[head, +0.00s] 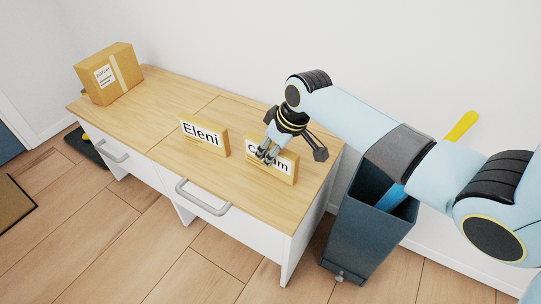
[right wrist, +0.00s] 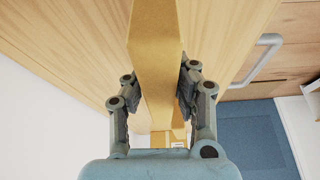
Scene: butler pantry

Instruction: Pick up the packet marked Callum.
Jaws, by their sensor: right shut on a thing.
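The packet marked Callum (head: 287,168) stands upright on the wooden cabinet top, near its right end. Its label is partly hidden behind my right gripper (head: 266,156). The gripper comes down from above and is shut on this packet. In the right wrist view the packet (right wrist: 156,50) runs between the two fingers of the gripper (right wrist: 153,88). A second packet, marked Eleni (head: 203,138), stands upright to the left, clear of the gripper. My left gripper is not in view.
A cardboard parcel (head: 108,74) sits at the far left end of the cabinet top (head: 165,97). A drawer handle (head: 203,199) sticks out at the cabinet's front. A dark bin (head: 358,225) stands on the floor to the right, under my right arm. The wall is close behind.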

